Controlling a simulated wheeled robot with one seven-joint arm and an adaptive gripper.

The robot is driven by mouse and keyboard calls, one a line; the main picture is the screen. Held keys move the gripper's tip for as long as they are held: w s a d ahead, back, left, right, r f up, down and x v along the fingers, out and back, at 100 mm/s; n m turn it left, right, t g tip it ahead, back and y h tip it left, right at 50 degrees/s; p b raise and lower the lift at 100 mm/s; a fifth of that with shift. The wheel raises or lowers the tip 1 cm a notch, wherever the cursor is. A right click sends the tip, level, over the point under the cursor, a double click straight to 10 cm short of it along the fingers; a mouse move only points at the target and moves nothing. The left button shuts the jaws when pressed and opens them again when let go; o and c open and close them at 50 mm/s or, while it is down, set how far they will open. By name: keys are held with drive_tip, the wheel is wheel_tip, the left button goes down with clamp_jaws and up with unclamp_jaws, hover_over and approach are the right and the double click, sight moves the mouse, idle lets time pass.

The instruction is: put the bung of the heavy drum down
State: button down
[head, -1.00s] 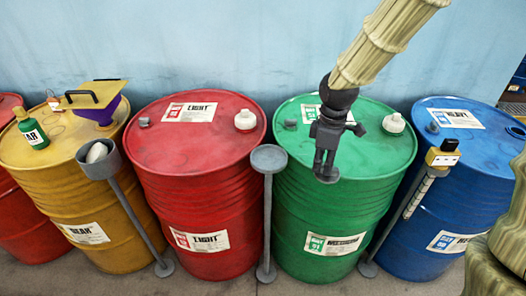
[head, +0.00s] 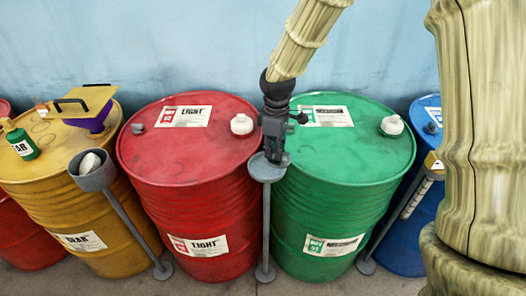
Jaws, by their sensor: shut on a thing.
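My gripper (head: 278,158) is dark grey and points down over the round grey dish of a post stand (head: 262,170), between the red and green drums. Its fingers are at the dish's right side. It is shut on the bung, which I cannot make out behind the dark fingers. Whether it touches the dish I cannot tell. The blue heavy drum (head: 405,232) stands at the right, mostly hidden by my own arm. A small grey fitting (head: 431,128) shows on its top.
The red light drum (head: 185,160) has a white cap (head: 241,124). The green drum (head: 345,165) has another white cap (head: 392,125). At left, a yellow drum (head: 60,205) carries a green bottle (head: 21,143) and a purple funnel. A cup-topped stand (head: 92,176) is before it.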

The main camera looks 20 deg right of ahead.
drive_tip(key=w+a, duration=0.2)
drive_tip(key=a, duration=0.1)
drive_tip(key=shift+w+f+p, duration=0.2)
drive_tip(key=shift+w+p, duration=0.1)
drive_tip(key=shift+p, duration=0.05)
drive_tip(key=shift+s+f, duration=0.1)
drive_tip(key=shift+f, duration=0.25)
drive_tip(key=shift+f+p, duration=0.75)
drive_tip(key=shift+f, duration=0.65)
drive_tip(key=shift+f, duration=0.15)
drive_tip(key=c, duration=1.4)
unclamp_jaws()
drive_tip(key=shift+c, duration=0.2)
wheel_tip(320, 180, up, 12)
drive_tip(key=b, duration=0.3)
